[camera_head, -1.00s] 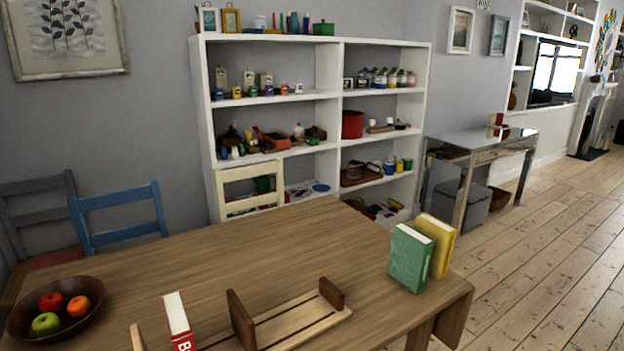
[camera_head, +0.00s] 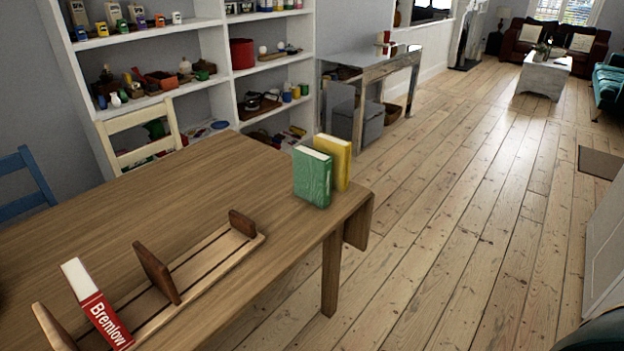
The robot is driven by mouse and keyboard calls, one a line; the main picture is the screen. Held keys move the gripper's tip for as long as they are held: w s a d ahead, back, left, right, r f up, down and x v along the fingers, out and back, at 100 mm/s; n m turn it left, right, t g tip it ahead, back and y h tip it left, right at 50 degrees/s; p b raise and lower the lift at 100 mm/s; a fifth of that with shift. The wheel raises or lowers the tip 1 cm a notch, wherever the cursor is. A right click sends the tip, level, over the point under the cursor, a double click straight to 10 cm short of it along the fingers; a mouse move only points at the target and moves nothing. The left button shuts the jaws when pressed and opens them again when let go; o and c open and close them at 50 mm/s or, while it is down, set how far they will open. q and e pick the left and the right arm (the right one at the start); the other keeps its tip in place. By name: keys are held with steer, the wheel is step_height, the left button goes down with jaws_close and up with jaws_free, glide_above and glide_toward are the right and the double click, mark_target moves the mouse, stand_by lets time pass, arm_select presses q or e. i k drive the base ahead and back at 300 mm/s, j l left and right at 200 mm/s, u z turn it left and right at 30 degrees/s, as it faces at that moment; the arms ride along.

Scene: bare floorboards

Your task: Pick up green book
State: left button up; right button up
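The green book (camera_head: 312,178) stands upright near the right end of the wooden table (camera_head: 225,190). A yellow book (camera_head: 338,160) stands right behind it, partly hidden by it. A wooden book rack (camera_head: 205,268) lies on the table nearer to me, with upright dividers. A red and white book labelled Bremlow (camera_head: 103,315) leans in the rack's left part. Neither of my grippers shows in the view.
A cream chair (camera_head: 140,135) and a blue chair (camera_head: 27,185) stand at the table's far side. White shelves (camera_head: 222,75) full of small items line the wall. A mirrored side table (camera_head: 370,65) stands beyond. Bare floorboards (camera_head: 460,200) lie open to the right.

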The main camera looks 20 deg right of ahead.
mark_target(312, 169)
steer(key=i+l, duration=0.15)
steer(key=l, duration=0.25)
steer(key=i+l, duration=0.15)
steer(key=l, duration=0.2)
steer(key=i+l, duration=0.1)
steer(key=l, duration=0.3)
steer(key=i+l, duration=0.15)
steer(key=l, duration=0.2)
steer(key=i+l, duration=0.15)
steer(key=l, duration=0.25)
